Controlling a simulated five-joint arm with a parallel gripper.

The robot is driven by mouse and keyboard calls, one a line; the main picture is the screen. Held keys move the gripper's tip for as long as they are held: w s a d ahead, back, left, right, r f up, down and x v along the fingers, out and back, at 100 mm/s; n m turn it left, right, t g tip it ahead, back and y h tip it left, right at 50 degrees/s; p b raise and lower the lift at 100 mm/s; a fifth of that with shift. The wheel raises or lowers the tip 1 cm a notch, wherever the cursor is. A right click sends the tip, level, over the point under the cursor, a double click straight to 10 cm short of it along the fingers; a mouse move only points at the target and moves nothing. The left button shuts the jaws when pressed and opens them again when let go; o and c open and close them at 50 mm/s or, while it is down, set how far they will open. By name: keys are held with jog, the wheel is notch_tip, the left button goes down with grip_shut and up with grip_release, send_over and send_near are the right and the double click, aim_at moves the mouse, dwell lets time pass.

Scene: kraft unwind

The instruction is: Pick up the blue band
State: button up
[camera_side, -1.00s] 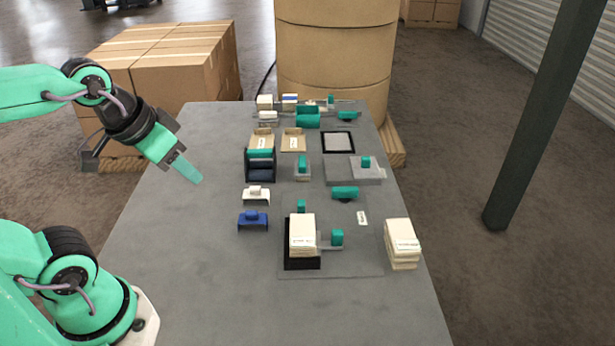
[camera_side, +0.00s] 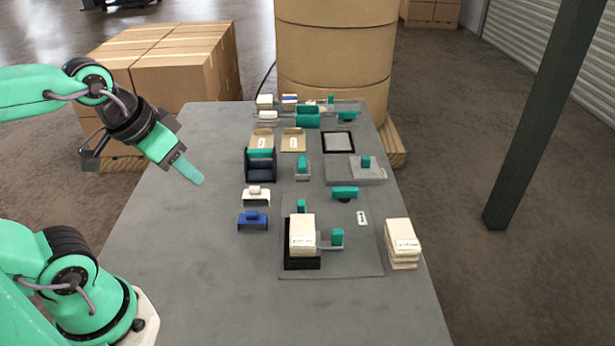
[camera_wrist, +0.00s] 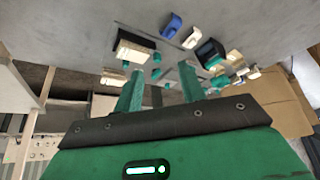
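The blue band (camera_side: 253,221) is a small arched piece with a raised block on top. It stands on the grey table at the left of the group of objects, just in front of a similar white band (camera_side: 256,196). The blue band also shows near the top of the wrist view (camera_wrist: 172,26). My gripper (camera_side: 190,172) is in the air to the left of and above the blue band, well apart from it. In the wrist view its two green fingers (camera_wrist: 161,70) are spread with nothing between them.
A black tray with a stack of cream cards (camera_side: 302,233) stands right of the blue band on a grey mat (camera_side: 345,268). A dark box (camera_side: 260,166) stands behind the white band. Another cream stack (camera_side: 402,243) is at the right edge. The table's left and front are clear.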

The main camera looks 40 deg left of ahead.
jog(key=m+g, duration=0.5)
jog(key=m, duration=0.4)
send_over(247, 218)
jog(key=f, duration=1.6)
jog(key=shift+w+a, duration=0.15)
jog(key=shift+a, duration=0.05)
jog(key=shift+w+f+g, duration=0.15)
jog(key=shift+f+g, duration=0.15)
jog(key=shift+f, duration=0.05)
jog(key=shift+a+f, duration=0.1)
jog(key=shift+f, duration=3.8)
jog(key=c, duration=0.6)
